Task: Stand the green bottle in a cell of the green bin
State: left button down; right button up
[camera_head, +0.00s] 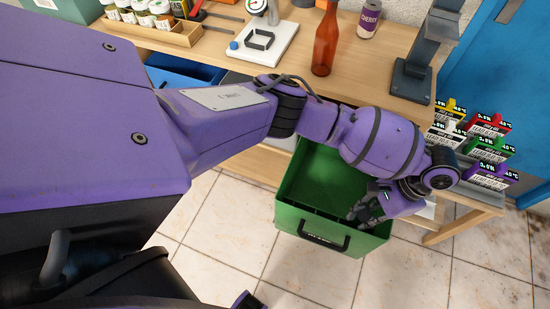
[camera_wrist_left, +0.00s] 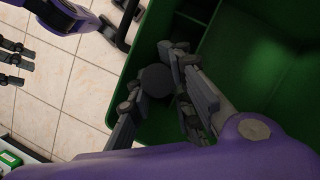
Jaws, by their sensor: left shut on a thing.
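The green bin (camera_head: 345,240) stands open below the table's front edge. Its dividers (camera_wrist_left: 205,40) show in the left wrist view. My left gripper (camera_head: 366,208) is down inside the bin's front right part. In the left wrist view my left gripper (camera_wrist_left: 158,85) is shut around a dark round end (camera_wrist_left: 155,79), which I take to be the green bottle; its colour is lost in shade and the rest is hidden. I cannot tell whether it touches the bin floor. My right gripper (camera_wrist_left: 12,60), at the left edge of that view, has its fingers apart and looks empty, outside the bin.
A white scale (camera_head: 264,42) and a jar tray (camera_head: 182,37) stand further left. Several coloured boxes (camera_head: 488,125) are at the right. A blue bin (camera_head: 187,73) sits behind my arm.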

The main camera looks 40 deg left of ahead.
pick_arm(q)
notch_tip(320, 180, down, 6)
jog(key=shift+b, duration=0.45)
jog(key=shift+r, duration=0.1)
jog(key=c, duration=1.8)
grip_release()
jog(key=shift+c, duration=0.2)
jog(key=v, duration=1.2)
jog(key=shift+p, duration=0.3)
